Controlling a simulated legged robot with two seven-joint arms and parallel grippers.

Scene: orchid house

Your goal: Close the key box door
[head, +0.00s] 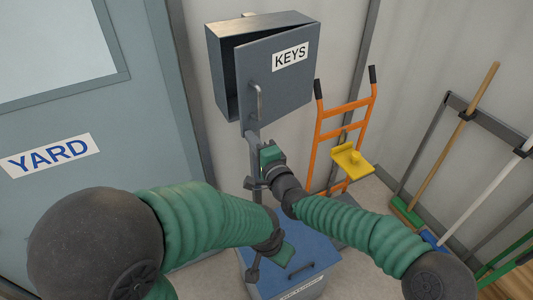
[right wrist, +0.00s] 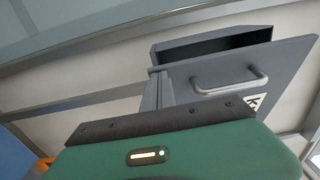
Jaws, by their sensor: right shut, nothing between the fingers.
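In the right wrist view the door (right wrist: 292,62) stands open from the box, with the handle (right wrist: 232,82) beyond my green gripper body. My left gripper (head: 256,268) is low over a blue-lidded box; its jaw opening is unclear.
The blue-lidded box (head: 318,250) stands on the floor below. An orange hand truck (head: 312,150) with a yellow piece (head: 352,163) leans right of the key box. Brooms (head: 448,150) hang on a rack at the right. A YARD door (head: 130,140) is at the left.

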